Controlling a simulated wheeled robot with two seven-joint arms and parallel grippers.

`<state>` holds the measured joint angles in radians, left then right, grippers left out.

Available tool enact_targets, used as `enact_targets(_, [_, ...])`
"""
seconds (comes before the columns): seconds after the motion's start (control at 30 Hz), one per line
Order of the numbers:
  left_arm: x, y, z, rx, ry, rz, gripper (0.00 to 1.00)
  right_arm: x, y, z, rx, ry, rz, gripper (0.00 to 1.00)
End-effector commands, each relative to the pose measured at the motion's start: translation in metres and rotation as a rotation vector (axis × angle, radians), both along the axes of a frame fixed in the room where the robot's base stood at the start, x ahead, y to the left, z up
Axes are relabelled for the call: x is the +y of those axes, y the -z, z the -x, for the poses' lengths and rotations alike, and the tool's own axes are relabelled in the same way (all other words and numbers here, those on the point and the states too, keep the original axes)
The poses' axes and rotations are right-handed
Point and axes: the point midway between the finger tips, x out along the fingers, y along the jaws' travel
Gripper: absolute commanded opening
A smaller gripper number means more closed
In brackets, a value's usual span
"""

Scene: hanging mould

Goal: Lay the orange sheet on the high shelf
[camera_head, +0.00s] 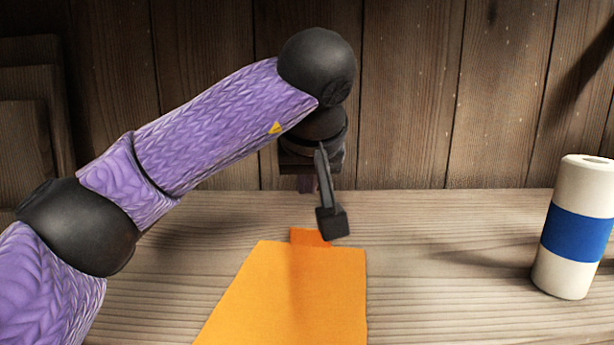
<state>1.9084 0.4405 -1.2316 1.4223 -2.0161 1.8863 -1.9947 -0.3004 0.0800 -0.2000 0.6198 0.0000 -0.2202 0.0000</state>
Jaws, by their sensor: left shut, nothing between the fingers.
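The orange sheet (293,295) lies flat on a pale wooden surface at the bottom middle. A darker orange tab (308,237) sticks up or out at its far edge. My left gripper (331,222) is shut and empty, with its fingertips just over or beside that tab. I cannot tell whether the fingertips touch it. The gripper hides part of the tab's right side. The high shelf cannot be made out for certain in this view. My right gripper is not in view.
A white cylinder with a blue band (577,228) stands upright at the right. A wall of brown planks (410,100) closes off the back. Stacked wooden panels (30,120) are at the far left. The wooden surface (450,260) between sheet and cylinder is clear.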

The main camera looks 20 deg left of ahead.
Motion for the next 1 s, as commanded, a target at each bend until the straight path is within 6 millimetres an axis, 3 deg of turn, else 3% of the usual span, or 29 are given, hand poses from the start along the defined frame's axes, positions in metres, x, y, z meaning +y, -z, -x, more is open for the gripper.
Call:
enact_targets(0.3, [0.015,0.052,-0.04,0.006,0.0,0.0,0.0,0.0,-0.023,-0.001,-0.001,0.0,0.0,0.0])
enact_targets(0.6, [0.002,0.052,-0.005,0.001,0.001,0.0,0.0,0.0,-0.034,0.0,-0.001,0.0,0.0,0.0])
enact_targets(1.0, [0.001,0.053,-0.002,0.001,0.001,0.001,0.0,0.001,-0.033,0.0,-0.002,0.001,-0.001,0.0])
